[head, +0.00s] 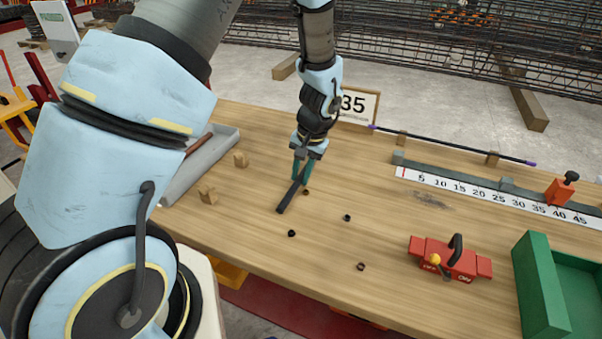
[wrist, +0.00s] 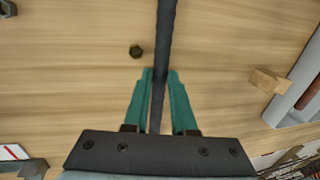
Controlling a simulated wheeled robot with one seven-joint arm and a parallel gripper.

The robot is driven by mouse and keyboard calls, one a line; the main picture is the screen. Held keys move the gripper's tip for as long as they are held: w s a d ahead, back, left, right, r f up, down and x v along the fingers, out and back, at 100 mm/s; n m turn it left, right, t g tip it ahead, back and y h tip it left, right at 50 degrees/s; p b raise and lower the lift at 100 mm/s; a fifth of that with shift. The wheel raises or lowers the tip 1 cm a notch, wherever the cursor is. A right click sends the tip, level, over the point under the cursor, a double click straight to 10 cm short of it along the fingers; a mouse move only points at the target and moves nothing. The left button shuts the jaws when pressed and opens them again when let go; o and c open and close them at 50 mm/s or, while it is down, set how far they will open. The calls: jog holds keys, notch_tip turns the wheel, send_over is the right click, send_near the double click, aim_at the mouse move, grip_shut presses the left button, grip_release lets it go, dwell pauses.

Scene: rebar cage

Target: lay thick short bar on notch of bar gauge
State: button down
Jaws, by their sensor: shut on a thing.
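My gripper (head: 303,172) is over the left middle of the table, pointing down. Its teal fingers are shut on a dark thick short bar (head: 288,198). The bar slants toward the lower left in the head view. In the wrist view the bar (wrist: 163,50) runs between the fingers and out of the top of the picture. I cannot tell whether it touches the tabletop. A red block device (head: 450,261) with a black handle and a yellow knob stands at the right front, well apart from my gripper. Its labels are too small to read, and no notch can be made out.
Small dark nuts (head: 347,217) lie scattered on the table. Two wooden blocks (head: 241,160) and a grey tray (head: 195,171) with a rusty bar are at left. A ruler (head: 480,191), a long thin bar (head: 455,144) and a green bin (head: 541,287) are at right.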

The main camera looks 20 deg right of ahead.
jog(key=c, duration=0.7)
grip_release()
jog(key=shift+c, duration=0.2)
notch_tip(320, 180, up, 12)
jog(key=s+d+b, duration=0.1)
jog(key=b, duration=0.2)
jog(key=shift+s+d, duration=0.3)
